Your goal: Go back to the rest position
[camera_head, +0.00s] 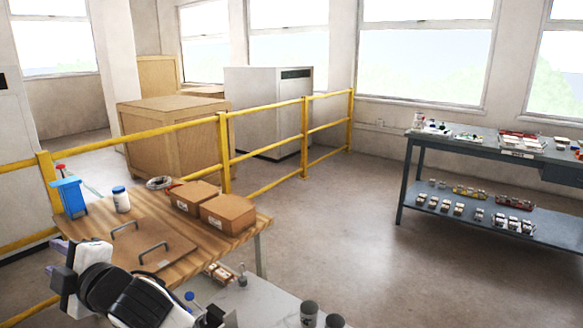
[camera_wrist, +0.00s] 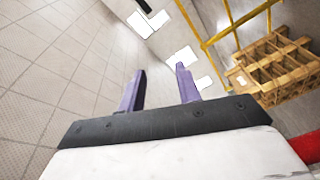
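My gripper (camera_wrist: 156,82) shows two purple fingers set apart in the wrist view, with nothing between them. In the head view my gripper (camera_head: 55,258) is at the lower left, beside the left end of the wooden table (camera_head: 220,244). The fingers point to the left there. My folded black and white arm links hide part of the table's near edge.
The table holds a board with two handles (camera_head: 145,246), brown boxes (camera_head: 227,212), a white jar (camera_head: 121,201) and a blue container (camera_head: 71,196). A yellow railing (camera_head: 222,150) runs behind. A wooden pallet (camera_wrist: 275,68) shows in the wrist view. Floor is clear toward the blue-grey workbench (camera_head: 412,165).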

